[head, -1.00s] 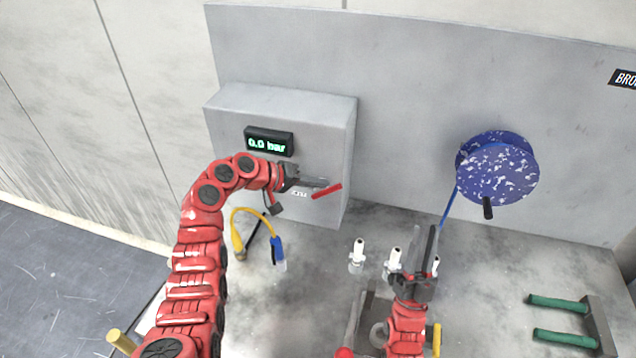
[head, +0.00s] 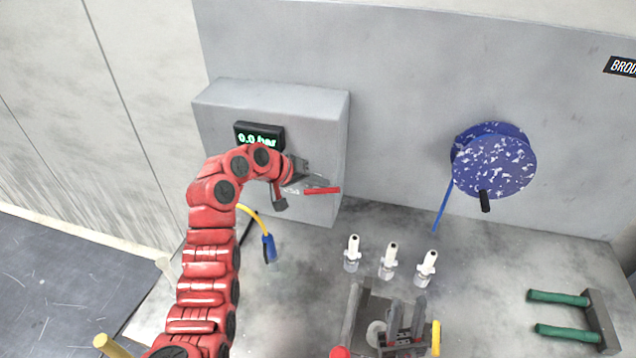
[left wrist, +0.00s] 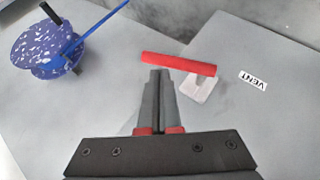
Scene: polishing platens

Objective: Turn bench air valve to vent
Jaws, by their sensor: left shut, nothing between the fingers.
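The air valve's red lever (head: 322,190) is on the front of the grey box and lies about level in the head view. In the left wrist view the red lever (left wrist: 180,64) crosses just beyond my fingertips, on a pale mount (left wrist: 199,88). A VENT label (left wrist: 253,80) sits to its right. My left gripper (head: 322,180) is shut and empty, its tips at the lever; they also show in the left wrist view (left wrist: 158,74). Whether they touch it is hard to tell. My right gripper (head: 405,312) is low in the head view, its opening unclear.
The pressure display (head: 259,136) on the box reads 0.0 bar. A blue speckled reel (head: 494,165) is on the panel. White-topped fittings (head: 388,262), a yellow and blue hose (head: 268,246) and green handles (head: 560,298) are on the bench.

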